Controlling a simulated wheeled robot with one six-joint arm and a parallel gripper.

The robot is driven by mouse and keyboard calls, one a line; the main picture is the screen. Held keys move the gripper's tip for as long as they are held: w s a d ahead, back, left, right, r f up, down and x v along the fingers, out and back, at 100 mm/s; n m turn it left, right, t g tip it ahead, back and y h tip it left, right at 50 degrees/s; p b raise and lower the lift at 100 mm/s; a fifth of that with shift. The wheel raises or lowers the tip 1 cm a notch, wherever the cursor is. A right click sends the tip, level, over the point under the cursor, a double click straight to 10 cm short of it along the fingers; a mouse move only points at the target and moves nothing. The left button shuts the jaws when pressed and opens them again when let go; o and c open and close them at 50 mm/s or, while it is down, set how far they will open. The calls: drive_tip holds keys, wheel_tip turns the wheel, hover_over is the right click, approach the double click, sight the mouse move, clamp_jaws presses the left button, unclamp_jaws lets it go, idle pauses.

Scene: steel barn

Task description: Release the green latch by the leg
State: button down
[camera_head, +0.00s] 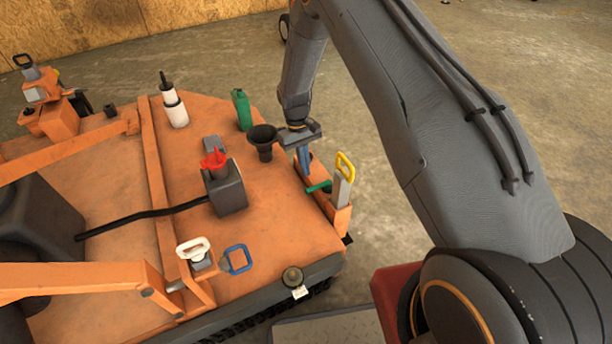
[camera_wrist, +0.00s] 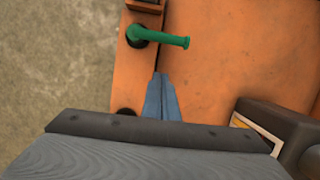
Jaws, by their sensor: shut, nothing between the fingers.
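The green latch (camera_wrist: 160,38) shows at the top of the wrist view as a green handle on a round dark pivot, its bar pointing right over the orange deck. In the head view the green latch (camera_head: 319,187) sits at the foot of an upright bracket with a yellow loop handle (camera_head: 345,166). My gripper (camera_wrist: 162,80) has its blue fingers together and empty, a little below the latch in the wrist view. In the head view my gripper (camera_head: 305,172) is just behind the latch, fingers pointing down. I cannot tell how high the tips are above the deck.
A black funnel (camera_head: 262,141) and green bottle (camera_head: 242,109) stand left of my gripper. A grey box with a red cap (camera_head: 226,187) is farther left. White (camera_head: 193,248) and blue (camera_head: 238,259) loops are at the front. Bare concrete lies to the right.

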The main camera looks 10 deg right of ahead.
drive_tip(key=v, duration=0.8)
drive_tip(key=shift+a+r+p, duration=0.25)
drive_tip(key=shift+r+p, duration=0.15)
drive_tip(key=s+a+r, duration=0.1)
drive_tip(key=s+r, duration=0.3)
drive_tip(key=r, duration=0.4)
drive_tip(key=s+a+r+t, duration=0.1)
drive_tip(key=s+r, duration=0.4)
drive_tip(key=r, duration=0.2)
drive_tip(key=s+a+r, duration=0.1)
drive_tip(key=s+r, duration=0.3)
drive_tip(key=r, duration=0.4)
drive_tip(key=s+d+r+t+y, duration=0.1)
drive_tip(key=s+r, duration=0.2)
drive_tip(key=s, duration=0.4)
drive_tip(key=s+d+r+p, duration=0.1)
drive_tip(key=s+r, duration=0.2)
drive_tip(key=s, duration=0.5)
drive_tip(key=s+d+r+t+y, duration=0.1)
drive_tip(key=s+r, duration=0.2)
drive_tip(key=s, duration=0.4)
drive_tip(key=d+r+m+h+p, duration=0.1)
drive_tip(key=d+r+m+p, duration=0.3)
drive_tip(key=d+r+p, duration=0.6)
drive_tip(key=p, duration=0.9)
drive_tip(key=shift+s, duration=0.15)
